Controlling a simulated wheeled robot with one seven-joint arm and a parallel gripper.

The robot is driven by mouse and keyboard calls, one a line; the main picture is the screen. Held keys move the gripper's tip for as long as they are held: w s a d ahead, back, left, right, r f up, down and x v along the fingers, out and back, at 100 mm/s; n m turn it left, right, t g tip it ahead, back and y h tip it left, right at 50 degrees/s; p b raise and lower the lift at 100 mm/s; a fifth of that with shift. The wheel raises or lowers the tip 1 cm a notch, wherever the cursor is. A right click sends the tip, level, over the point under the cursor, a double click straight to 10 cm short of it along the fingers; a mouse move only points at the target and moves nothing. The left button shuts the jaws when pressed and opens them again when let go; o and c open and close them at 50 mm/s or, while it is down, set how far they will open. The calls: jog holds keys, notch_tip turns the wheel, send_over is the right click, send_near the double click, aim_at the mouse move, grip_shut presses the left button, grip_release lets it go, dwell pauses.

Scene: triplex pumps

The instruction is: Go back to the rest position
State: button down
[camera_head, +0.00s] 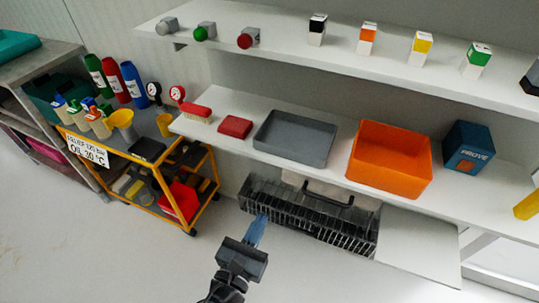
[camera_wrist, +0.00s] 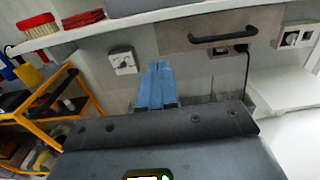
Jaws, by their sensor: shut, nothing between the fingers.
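My gripper (camera_head: 257,226) is in front of the shelf unit, low over the floor in the head view. Its blue fingers are together and nothing shows between them. The fingers also show in the wrist view (camera_wrist: 157,84), pointing towards the wall below the lower shelf. The gripper appears apart from the shelves and the dark slotted rack (camera_head: 310,215) beyond it.
The lower shelf (camera_head: 300,170) holds a grey tray (camera_head: 295,138), an orange bin (camera_head: 390,158) and a blue box (camera_head: 467,147). A yellow-framed cart (camera_head: 207,165) with bottles and funnels stands at the left. The floor (camera_head: 120,250) at the front left is clear.

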jog(key=s+d+f+m+g+y, duration=0.2)
jog(key=s+d+f+m+g, duration=0.3)
jog(key=d+f, duration=0.4)
jog(key=s+d+f+m+g+y+p, duration=0.1)
jog(key=s+d+m+g+y+p, duration=0.15)
jog(key=s+d+m, duration=0.7)
jog(key=s+d+r+m+t, duration=0.1)
jog(key=s+r+m, duration=0.4)
jog(key=r, duration=0.5)
jog(key=s+d+r+m+t+y+p, duration=0.1)
jog(key=s+d+r+m+t, duration=0.1)
jog(key=s+r+m, duration=0.4)
jog(key=s+d+r+m+t, duration=0.2)
jog(key=s+d+r+m, duration=0.2)
jog(key=r, duration=0.9)
jog(key=s+m, duration=0.2)
jog(key=s, duration=0.1)
jog(key=shift+r+y, duration=0.35)
jog(key=shift+r, duration=0.05)
jog(key=shift+m, duration=0.25)
